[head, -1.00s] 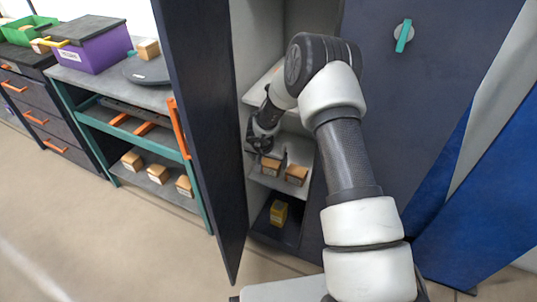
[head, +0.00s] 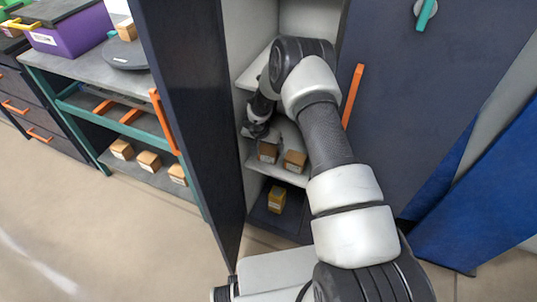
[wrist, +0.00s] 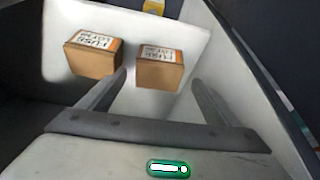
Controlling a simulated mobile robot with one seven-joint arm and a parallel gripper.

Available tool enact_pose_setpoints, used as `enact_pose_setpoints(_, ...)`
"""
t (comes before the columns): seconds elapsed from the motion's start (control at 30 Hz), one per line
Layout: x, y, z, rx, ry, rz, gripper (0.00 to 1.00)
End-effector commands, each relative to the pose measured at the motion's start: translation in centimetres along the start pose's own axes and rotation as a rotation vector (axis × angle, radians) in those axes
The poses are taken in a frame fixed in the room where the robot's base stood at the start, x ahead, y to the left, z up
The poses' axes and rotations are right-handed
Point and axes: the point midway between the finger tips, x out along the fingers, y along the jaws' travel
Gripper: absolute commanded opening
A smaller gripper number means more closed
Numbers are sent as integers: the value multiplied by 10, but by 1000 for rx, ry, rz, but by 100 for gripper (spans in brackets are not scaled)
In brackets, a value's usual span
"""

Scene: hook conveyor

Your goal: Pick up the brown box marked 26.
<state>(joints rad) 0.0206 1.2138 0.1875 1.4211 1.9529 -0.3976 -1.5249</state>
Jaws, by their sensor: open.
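Two brown boxes sit side by side on a pale shelf in the open cabinet. In the head view one is on the left (head: 268,151) and one on the right (head: 294,161). In the wrist view they also show as a left box (wrist: 93,55) and a right box (wrist: 160,68). Each has a printed label with an orange patch; I cannot read the lot numbers surely. My gripper (wrist: 158,80) is open and empty, its fingers pointing toward the right box in the wrist view.
The open dark cabinet door (head: 190,110) is close on the left, and another dark door (head: 420,90) is right of my arm. Several brown boxes (head: 148,161) sit on the left bench's lower shelf.

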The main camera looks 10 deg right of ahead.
Motion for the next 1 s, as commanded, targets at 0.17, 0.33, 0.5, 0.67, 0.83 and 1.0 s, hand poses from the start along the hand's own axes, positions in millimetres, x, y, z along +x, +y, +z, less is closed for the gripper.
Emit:
enact_pose_setpoints(0.17,29,3,-2,2,-1,3,84)
enact_pose_setpoints(0.33,47,3,-3,2,0,2,84)
enact_pose_setpoints(0.5,50,3,-4,1,0,1,84)
enact_pose_setpoints(0.67,50,3,-4,1,0,1,78)
enact_pose_setpoints(0.83,50,3,-4,1,0,1,49)
enact_pose_setpoints(1.0,49,3,-4,1,0,1,36)
